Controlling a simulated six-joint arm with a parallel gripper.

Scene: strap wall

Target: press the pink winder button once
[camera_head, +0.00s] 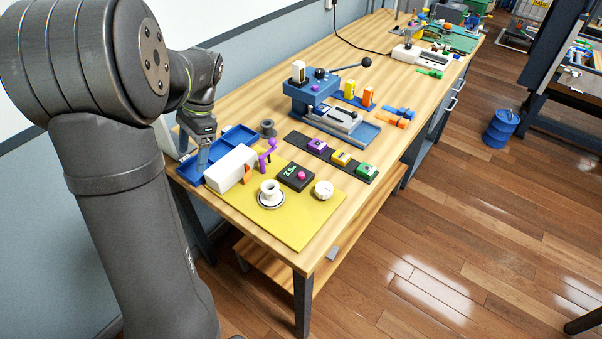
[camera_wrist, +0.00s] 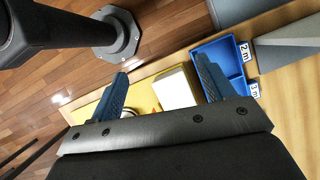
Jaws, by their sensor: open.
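The pink button (camera_head: 301,175) sits on top of a small black box (camera_head: 291,183) with a green-lit display, on the yellow mat (camera_head: 305,224). My gripper (camera_head: 202,160) hangs over the blue tray at the left of the bench, left of and apart from the black box. In the wrist view its two blue fingers (camera_wrist: 160,82) are spread apart with nothing held between them. A white block (camera_wrist: 178,90) shows past the fingers. I cannot make out the pink button in the wrist view.
Around the black box stand a white housing (camera_head: 231,168) with a purple crank (camera_head: 268,152), a white spool (camera_head: 270,191) and a white knob (camera_head: 323,189). Behind it lies a dark strip (camera_head: 330,156) with purple, yellow and green buttons. The blue tray (camera_wrist: 216,44) has labelled compartments.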

